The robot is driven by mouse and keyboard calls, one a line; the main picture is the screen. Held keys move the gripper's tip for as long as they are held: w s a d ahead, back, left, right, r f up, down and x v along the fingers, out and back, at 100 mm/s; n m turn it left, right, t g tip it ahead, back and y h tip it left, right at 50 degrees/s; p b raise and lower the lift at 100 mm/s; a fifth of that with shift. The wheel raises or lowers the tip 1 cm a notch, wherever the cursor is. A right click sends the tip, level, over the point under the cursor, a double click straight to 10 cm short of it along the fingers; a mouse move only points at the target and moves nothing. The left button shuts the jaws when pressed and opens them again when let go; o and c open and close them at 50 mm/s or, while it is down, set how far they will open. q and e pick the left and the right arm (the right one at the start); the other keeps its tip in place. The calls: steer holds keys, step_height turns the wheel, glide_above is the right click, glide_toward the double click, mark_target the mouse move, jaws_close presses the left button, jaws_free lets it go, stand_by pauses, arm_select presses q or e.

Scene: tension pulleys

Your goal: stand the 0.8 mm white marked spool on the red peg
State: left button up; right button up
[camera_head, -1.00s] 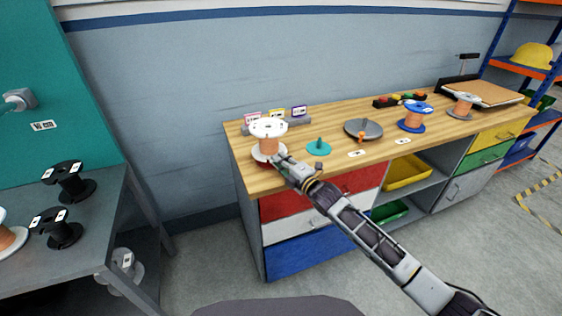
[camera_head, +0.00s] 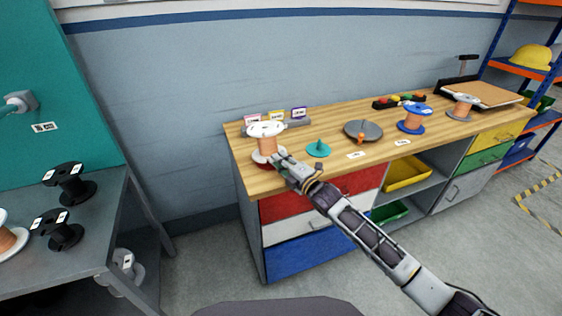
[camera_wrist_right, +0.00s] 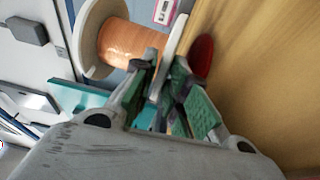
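A white spool wound with copper wire (camera_head: 267,144) is at the left end of the wooden bench. It also shows in the right wrist view (camera_wrist_right: 125,42). My right gripper (camera_head: 279,164) is at its lower flange; in the right wrist view the fingers (camera_wrist_right: 168,75) are closed around the flange's edge. The red peg's round base (camera_wrist_right: 203,56) shows just beyond that flange, close to it. The peg's shaft is hidden, and I cannot tell whether the spool is around it. The spool's size mark is not readable. My left gripper is not in view.
A teal peg base (camera_head: 319,149) and a grey disc with an orange peg (camera_head: 363,131) stand to the right. A blue spool (camera_head: 414,118) and another white spool (camera_head: 462,107) are farther right. Small label cards (camera_head: 277,117) stand behind the held spool.

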steer(key=o, duration=0.3)
steer(key=shift+r, duration=0.1)
steer(key=shift+f, duration=0.2)
steer(key=v, duration=1.2)
stand_by(0.4)
stand_by(0.8)
